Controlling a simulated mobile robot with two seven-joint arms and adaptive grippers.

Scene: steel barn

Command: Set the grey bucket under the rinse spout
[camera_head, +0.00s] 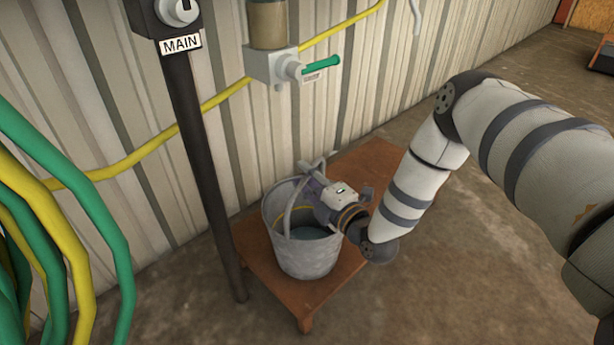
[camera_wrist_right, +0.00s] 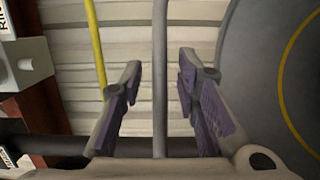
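The grey bucket (camera_head: 302,255) stands upright on a low brown wooden stand (camera_head: 262,258) against the wall. Its raised handle (camera_head: 288,205) also shows as a grey bar in the right wrist view (camera_wrist_right: 160,60). My right gripper (camera_head: 311,172) is at the bucket's top. In the right wrist view the gripper (camera_wrist_right: 160,85) is open, with the bar between its fingers and gaps on both sides. A wall fitting with a green lever (camera_head: 322,64) is above the bucket; its small label is unreadable in the head view. My left gripper is not in view.
A dark post (camera_head: 198,150) with a MAIN label stands left of the stand. Green and yellow hoses (camera_head: 70,225) hang at the far left. A yellow line (camera_head: 140,152) runs along the wall.

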